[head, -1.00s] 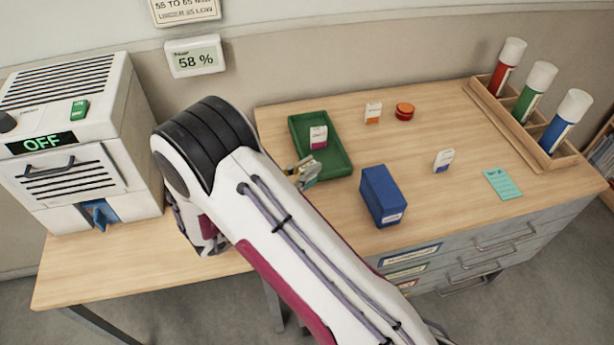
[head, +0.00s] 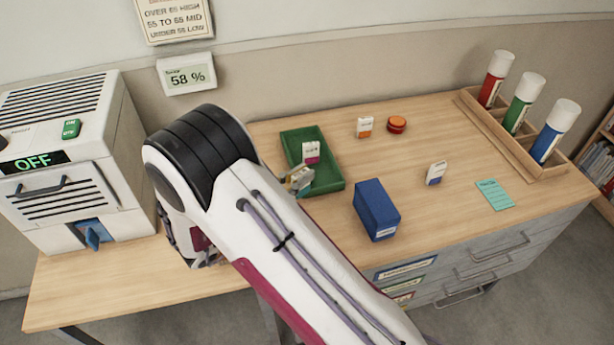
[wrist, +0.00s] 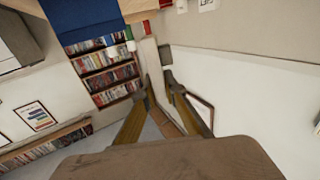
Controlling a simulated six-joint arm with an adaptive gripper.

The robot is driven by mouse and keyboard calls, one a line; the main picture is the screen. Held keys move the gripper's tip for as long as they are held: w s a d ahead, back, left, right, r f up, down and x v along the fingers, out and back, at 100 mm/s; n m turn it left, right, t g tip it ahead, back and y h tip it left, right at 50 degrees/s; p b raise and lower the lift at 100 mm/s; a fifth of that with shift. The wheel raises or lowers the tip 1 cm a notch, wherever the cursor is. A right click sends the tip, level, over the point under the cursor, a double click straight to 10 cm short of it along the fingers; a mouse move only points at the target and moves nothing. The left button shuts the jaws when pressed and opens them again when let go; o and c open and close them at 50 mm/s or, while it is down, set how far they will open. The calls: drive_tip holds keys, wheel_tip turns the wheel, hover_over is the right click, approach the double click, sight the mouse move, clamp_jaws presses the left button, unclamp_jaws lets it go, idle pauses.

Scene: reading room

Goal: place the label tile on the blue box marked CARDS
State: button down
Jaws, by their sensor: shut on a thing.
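My gripper (head: 299,179) is at the near left edge of the green tray, left of the blue box. In the wrist view its two fingers (wrist: 156,82) are close together. They are shut on a small thin piece, which I take for the label tile; it is mostly hidden and its face cannot be read. The blue box (head: 377,208) stands on the table to the right of my gripper, apart from it, with a small pale marking low on its front. The marking is too small to read. Blue also fills the top left of the wrist view (wrist: 80,18).
The green tray (head: 335,186) holds a magenta-marked white bottle or block (head: 311,152). An orange-marked one (head: 364,127), an orange-red disc (head: 397,124), a blue-marked one (head: 436,173) and a teal card (head: 494,194) surround free tabletop. A rack (head: 545,170) holds three tubes.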

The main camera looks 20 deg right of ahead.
drive_tip(key=shift+d, duration=0.1)
drive_tip(key=shift+d+r, duration=0.15)
drive_tip(key=shift+d, duration=0.3)
drive_tip(key=s+d+r+m+g+h, duration=0.1)
drive_tip(key=s+d+r+m+g, duration=0.1)
drive_tip(key=d, duration=0.6)
drive_tip(key=s+d+r+m+g+h, duration=0.1)
drive_tip(key=s+d+r+m+g, duration=0.2)
drive_tip(key=d, duration=0.5)
wheel_tip(320, 180, up, 4)
drive_tip(key=s+g, duration=0.1)
drive_tip(key=g, duration=0.1)
drive_tip(key=shift+d+f+g, duration=0.25)
drive_tip(key=shift+d+g, duration=0.05)
drive_tip(key=shift+g, duration=0.1)
hover_over(378, 202)
wheel_tip(378, 202, down, 6)
drive_tip(key=shift+f, duration=0.15)
drive_tip(key=shift+f, duration=0.1)
drive_tip(key=shift+f, duration=1.75)
